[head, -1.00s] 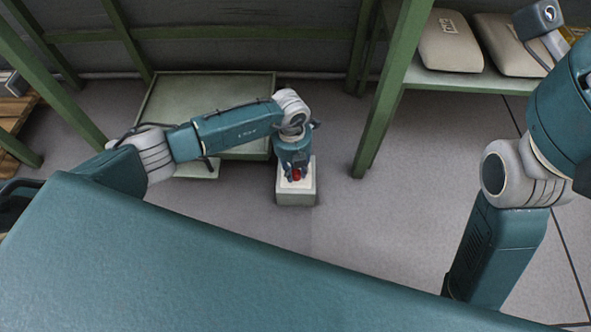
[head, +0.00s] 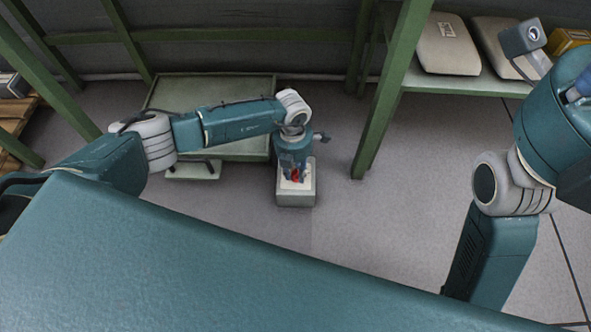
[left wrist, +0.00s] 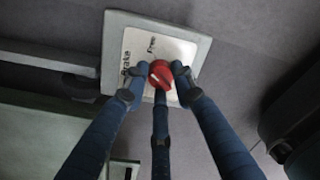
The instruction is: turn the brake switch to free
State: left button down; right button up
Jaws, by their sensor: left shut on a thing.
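The brake switch is a red knob (left wrist: 160,74) on a white plate (left wrist: 178,48) with the words "Brake" and "Free", on top of a grey box. In the left wrist view, "Brake" is left of the knob and "Free" is above it. A pale mark shows on the knob, but I cannot tell which word it points to. The knob also shows in the head view (head: 295,175). My left gripper (head: 294,178) points down over the box (head: 296,198), its fingers closed around the knob's sides. My right gripper is out of view.
A green-framed cart or platform (head: 212,88) stands just behind and left of the box. A green post (head: 385,110) and a shelf with pale sacks (head: 448,45) stand to the right. The floor (head: 335,195) right of the box is clear.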

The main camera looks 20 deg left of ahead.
pick_arm(q)
jog(key=m, duration=0.4)
jog(key=shift+s+f, duration=0.1)
jog(key=shift+s, duration=0.2)
jog(key=shift+m, duration=0.5)
jog(key=shift+a, duration=0.15)
jog(key=c, duration=1.4)
grip_release()
jog(key=shift+c, duration=0.2)
jog(key=shift+w, duration=0.1)
